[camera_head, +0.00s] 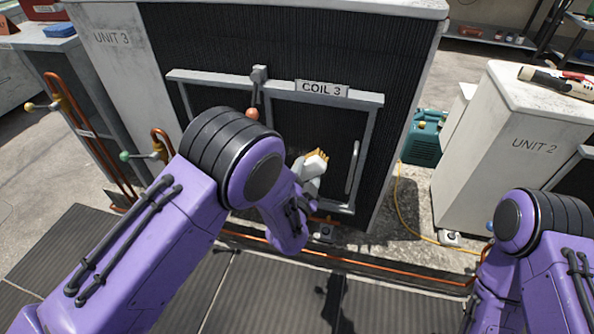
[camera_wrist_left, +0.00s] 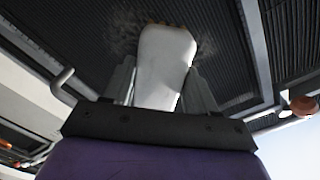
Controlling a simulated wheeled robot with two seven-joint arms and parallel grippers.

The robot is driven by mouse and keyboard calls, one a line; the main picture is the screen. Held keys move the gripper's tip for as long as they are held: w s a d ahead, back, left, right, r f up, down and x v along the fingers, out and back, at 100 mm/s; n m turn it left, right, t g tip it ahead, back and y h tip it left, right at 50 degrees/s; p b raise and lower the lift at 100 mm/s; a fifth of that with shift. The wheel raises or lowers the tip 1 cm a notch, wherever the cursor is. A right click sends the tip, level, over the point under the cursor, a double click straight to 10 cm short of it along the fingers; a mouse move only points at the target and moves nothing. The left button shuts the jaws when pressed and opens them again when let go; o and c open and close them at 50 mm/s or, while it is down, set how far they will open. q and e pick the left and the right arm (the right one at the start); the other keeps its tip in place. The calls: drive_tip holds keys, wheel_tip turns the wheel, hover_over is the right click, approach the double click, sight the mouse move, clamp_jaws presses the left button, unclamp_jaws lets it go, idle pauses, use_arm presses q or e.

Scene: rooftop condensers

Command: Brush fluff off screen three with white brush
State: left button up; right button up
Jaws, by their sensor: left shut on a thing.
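The framed dark screen (camera_head: 325,130) under the "COIL 3" label (camera_head: 321,88) is on the front of Unit 3. My left gripper (camera_head: 309,186) is shut on the white brush (camera_head: 315,168), whose tan bristles face the screen. In the left wrist view the white brush (camera_wrist_left: 163,70) stands between the fingers of my left gripper (camera_wrist_left: 160,90). Its bristle tips are at the screen (camera_wrist_left: 215,25); I cannot tell if they touch. Grey fluff (camera_wrist_left: 124,38) shows on the mesh on both sides of the brush head. My right gripper is out of view; only its arm shows.
A latch with an orange knob (camera_head: 252,114) is at the frame's top, and a handle (camera_head: 352,168) at its right. Copper pipes (camera_head: 90,140) stand left. A teal machine (camera_head: 422,138) and yellow hose (camera_head: 402,205) lie between Unit 3 and Unit 2 (camera_head: 515,130).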

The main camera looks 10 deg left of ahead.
use_arm(q)
drive_tip(key=shift+d+r+b, duration=0.15)
drive_tip(key=shift+d+b, duration=0.2)
drive_tip(key=shift+d, duration=2.2)
drive_tip(key=shift+s, duration=0.1)
drive_tip(key=s, duration=0.6)
